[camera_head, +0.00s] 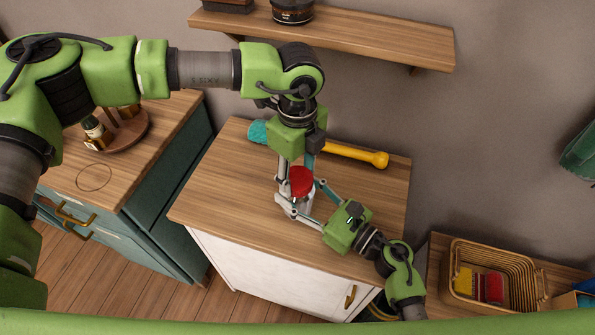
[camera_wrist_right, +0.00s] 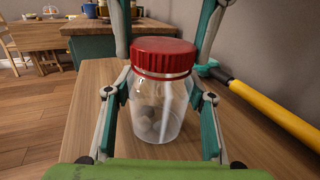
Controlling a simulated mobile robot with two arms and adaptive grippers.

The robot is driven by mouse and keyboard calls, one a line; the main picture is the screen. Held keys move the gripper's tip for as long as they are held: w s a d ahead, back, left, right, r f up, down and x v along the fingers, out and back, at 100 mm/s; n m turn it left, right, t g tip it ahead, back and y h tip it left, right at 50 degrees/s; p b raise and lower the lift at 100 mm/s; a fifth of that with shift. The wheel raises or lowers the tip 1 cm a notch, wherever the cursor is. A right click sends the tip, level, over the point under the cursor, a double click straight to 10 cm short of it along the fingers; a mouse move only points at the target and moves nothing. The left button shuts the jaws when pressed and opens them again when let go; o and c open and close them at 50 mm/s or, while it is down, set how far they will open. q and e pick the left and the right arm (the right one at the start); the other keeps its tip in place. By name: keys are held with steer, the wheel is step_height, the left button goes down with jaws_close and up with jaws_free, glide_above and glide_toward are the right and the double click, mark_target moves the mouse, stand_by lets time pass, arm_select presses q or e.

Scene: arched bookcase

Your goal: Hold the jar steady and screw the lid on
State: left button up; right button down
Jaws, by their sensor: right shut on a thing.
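The red lid (camera_head: 301,181) sits level on the jar's mouth and also shows in the right wrist view (camera_wrist_right: 163,55). I cannot tell how tightly it is threaded. My right gripper (camera_head: 296,204) is shut on the jar's sides, below the lid. My left gripper (camera_head: 297,176) points down from above, with one finger on each side of the lid. In the right wrist view its fingers look slightly apart from the rim. The jar is mostly hidden in the head view.
A tool with a yellow handle (camera_head: 356,154) and teal head (camera_head: 258,132) lies behind the jar. A wall shelf (camera_head: 350,35) hangs above. A wicker basket (camera_head: 520,262) stands at the right. A counter with a round tray (camera_head: 133,130) is at the left. The cabinet top's front left is clear.

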arm_select(q)
steer(key=m, duration=1)
steer(key=shift+m, duration=0.3)
steer(key=m, duration=0.6)
steer(key=shift+m, duration=0.3)
steer(key=m, duration=2)
steer(key=shift+m, duration=0.3)
steer(key=m, duration=0.6)
steer(key=shift+w+f, duration=0.1)
steer(key=o, duration=1.3)
